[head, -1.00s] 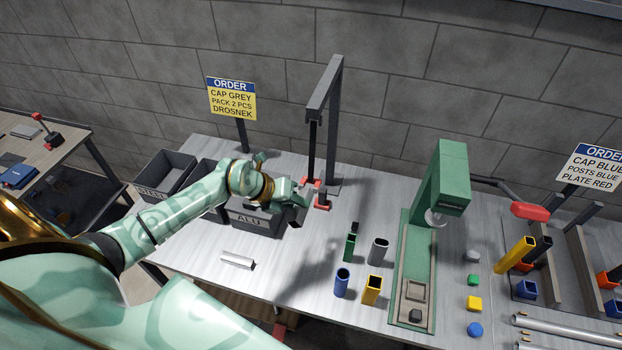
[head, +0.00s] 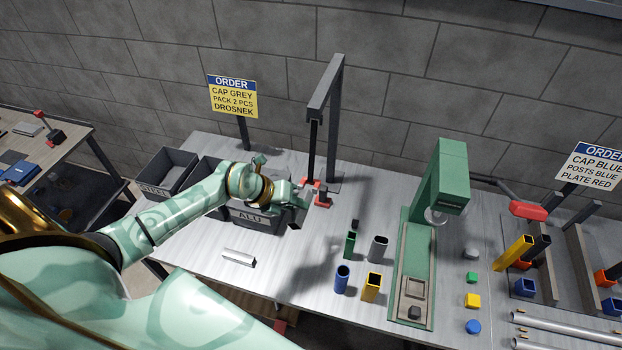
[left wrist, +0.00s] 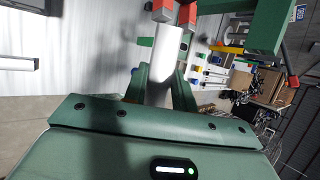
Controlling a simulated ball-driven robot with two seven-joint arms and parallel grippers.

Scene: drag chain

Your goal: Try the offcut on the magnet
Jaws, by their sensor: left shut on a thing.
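My left gripper (head: 302,198) is shut on a silver-grey offcut, which shows clearly in the left wrist view (left wrist: 168,48) between my two green fingers (left wrist: 163,88). The magnet hangs from the dark gantry (head: 328,90) and has red pole tips (head: 322,198). In the left wrist view, the red tips (left wrist: 187,14) sit right at the offcut's far end. I cannot tell whether they touch. In the head view my gripper hides most of the offcut. My right gripper is not in view.
The ALU bin (head: 252,219) is below my left wrist, and the STEEL bin (head: 165,172) is farther left. Another silver piece (head: 239,257) lies on the table. Coloured tubes and a green press (head: 452,180) stand to the right. The table's front left is mostly clear.

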